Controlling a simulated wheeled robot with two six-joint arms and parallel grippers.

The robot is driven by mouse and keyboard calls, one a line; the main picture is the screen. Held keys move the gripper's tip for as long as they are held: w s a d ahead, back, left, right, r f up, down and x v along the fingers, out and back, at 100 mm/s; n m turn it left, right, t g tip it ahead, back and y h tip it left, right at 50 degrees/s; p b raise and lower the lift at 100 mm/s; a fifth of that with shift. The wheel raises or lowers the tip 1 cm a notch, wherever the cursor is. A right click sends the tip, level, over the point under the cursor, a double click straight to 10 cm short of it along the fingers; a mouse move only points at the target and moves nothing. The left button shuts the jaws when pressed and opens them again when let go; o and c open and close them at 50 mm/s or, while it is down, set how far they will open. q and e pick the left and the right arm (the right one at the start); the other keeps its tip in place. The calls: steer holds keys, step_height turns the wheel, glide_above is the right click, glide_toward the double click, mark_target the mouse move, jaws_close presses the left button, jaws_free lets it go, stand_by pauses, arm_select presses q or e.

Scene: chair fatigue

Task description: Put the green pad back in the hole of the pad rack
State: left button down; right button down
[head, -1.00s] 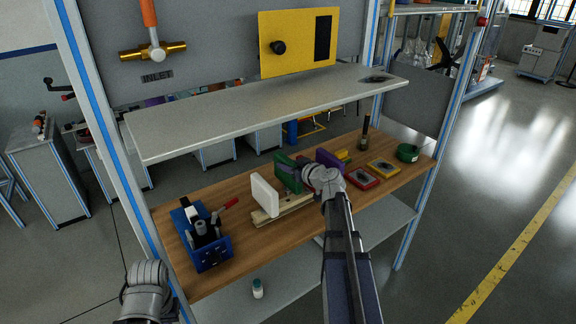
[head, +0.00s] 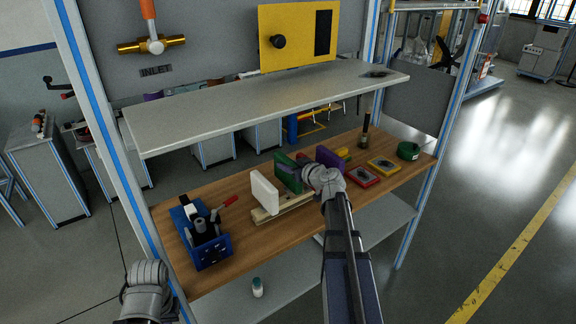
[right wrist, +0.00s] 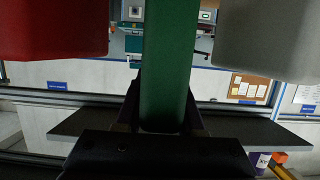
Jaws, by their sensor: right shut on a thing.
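The green pad (head: 288,173) stands upright behind the white pad (head: 263,193) at the wooden pad rack (head: 264,216). My right gripper (right wrist: 163,112) is shut on the green pad (right wrist: 166,55), which fills the middle of the right wrist view. A red pad (right wrist: 50,28) is on its left there, and the white pad (right wrist: 268,35) on its right, both apart from the green one. My right wrist hides part of the rack in the head view, so I cannot tell whether the green pad's lower edge is in a hole. My left gripper is out of view.
A purple pad (head: 329,158) stands just past my right wrist. Red (head: 362,177) and yellow (head: 383,167) trays and a green ring (head: 408,151) lie to the right. A blue fixture (head: 208,245) stands at the left. A grey shelf (head: 250,108) overhangs the bench.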

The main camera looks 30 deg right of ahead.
mark_target(288, 175)
steer(key=shift+f+b, duration=2.1)
stand_by(0.4)
steer(key=shift+c, duration=2.2)
jaws_free()
steer(key=shift+r, duration=0.1)
steer(key=shift+s, duration=0.1)
steer(key=p+v, duration=0.2)
steer(key=v, duration=0.5)
steer(key=shift+s, duration=0.3)
steer(key=shift+r, duration=0.1)
